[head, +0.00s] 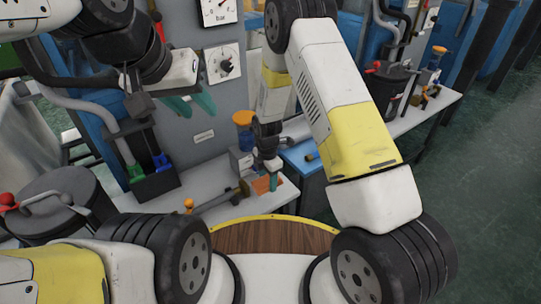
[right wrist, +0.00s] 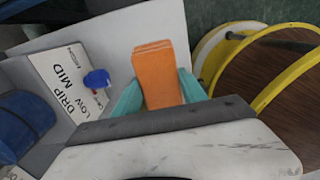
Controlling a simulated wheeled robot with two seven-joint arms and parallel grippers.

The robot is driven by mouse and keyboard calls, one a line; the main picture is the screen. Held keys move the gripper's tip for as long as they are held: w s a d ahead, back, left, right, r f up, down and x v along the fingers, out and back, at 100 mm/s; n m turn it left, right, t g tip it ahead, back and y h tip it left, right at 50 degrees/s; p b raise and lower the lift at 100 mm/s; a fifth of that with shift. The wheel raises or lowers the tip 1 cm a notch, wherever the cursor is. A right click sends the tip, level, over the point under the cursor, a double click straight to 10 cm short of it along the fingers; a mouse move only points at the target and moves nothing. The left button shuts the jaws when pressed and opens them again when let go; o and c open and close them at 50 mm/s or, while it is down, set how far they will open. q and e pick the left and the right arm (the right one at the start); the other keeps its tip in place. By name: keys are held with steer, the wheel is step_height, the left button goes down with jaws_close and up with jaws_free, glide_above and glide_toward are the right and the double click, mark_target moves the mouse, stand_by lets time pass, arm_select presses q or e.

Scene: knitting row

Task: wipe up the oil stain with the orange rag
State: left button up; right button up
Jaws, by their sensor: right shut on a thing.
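The orange rag (right wrist: 158,75) stands between the two teal fingers of my right gripper (right wrist: 160,92) in the right wrist view. That gripper is shut on it. In the head view my right gripper (head: 270,178) points down over the grey bench, and a small part of the rag (head: 261,186) shows beside its fingers. My left gripper (head: 191,103) is in front of the grey machine panel, its teal fingers apart and nothing between them. I cannot make out the oil stain in either view; the arm and gripper hide part of the bench.
The grey bench (head: 220,207) carries a rod-like part and a box with an orange-topped container (head: 243,120). A labelled plate with a blue knob (right wrist: 97,78) is left of the rag. A gauge and dial (head: 224,63) are on the machine panel. Green floor is open at right.

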steer(key=shift+r, duration=1.6)
